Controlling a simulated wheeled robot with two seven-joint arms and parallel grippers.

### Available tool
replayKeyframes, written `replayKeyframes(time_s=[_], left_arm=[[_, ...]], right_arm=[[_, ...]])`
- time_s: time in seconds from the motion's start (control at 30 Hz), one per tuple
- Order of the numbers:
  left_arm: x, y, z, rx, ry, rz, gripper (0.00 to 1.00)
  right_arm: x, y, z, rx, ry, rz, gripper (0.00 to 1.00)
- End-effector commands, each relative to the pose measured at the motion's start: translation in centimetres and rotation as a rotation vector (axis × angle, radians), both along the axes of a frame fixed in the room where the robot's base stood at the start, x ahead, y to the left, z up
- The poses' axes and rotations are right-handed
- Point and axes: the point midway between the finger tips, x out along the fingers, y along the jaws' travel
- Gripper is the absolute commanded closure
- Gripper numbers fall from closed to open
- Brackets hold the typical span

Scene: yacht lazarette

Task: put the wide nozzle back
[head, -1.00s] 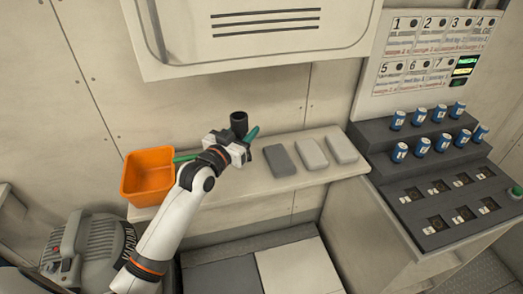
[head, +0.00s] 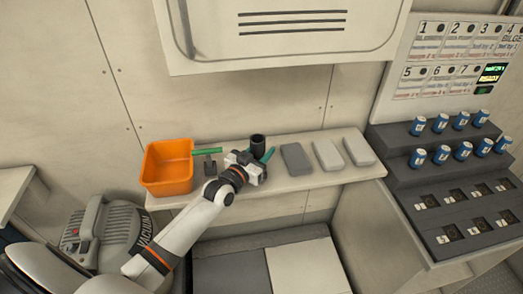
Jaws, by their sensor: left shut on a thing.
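My left gripper (head: 257,166) is over the front of the wall shelf (head: 347,178), shut on a dark tubular piece that looks like the wide nozzle (head: 258,141). Its open round end points up. A teal piece (head: 268,155) shows just right of the gripper; I cannot tell whether it is part of the nozzle. The gripper hides the nozzle's lower part, so I cannot tell whether it touches the shelf. My right gripper is not in view.
An orange bin (head: 167,172) stands at the shelf's left end. A green-handled tool (head: 208,163) lies between bin and gripper. A dark grey block (head: 296,159) and two lighter ones lie to the right. A grey vacuum (head: 105,232) stands below left.

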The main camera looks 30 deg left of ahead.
Motion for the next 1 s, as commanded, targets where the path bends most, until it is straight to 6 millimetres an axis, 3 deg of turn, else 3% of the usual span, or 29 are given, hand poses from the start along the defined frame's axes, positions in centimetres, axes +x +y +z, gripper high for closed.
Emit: replayKeyframes(time_s=[0.2, 0.23, 0.33, 0.7, 0.87, 1.0], left_arm=[[0.0, 0.0, -0.4, 0.001, -0.001, 0.000, 0.88], [0.0, 0.0, -0.3, 0.001, 0.000, 0.000, 0.55], [0.0, 0.0, -0.2, 0.001, 0.000, 0.000, 0.39], [-0.2, 0.0, 0.1, 0.000, 0.000, 0.000, 0.38], [-2.5, 0.3, -0.2, 0.002, 0.001, 0.000, 0.38], [-5.6, 0.7, -0.3, 0.001, 0.003, -0.001, 0.38]], right_arm=[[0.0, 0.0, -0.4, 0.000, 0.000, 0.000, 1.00], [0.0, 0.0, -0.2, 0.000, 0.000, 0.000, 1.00], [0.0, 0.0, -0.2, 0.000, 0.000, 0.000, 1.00], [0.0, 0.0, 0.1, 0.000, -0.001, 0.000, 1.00], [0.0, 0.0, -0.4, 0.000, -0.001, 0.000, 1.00], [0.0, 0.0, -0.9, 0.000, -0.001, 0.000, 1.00]])
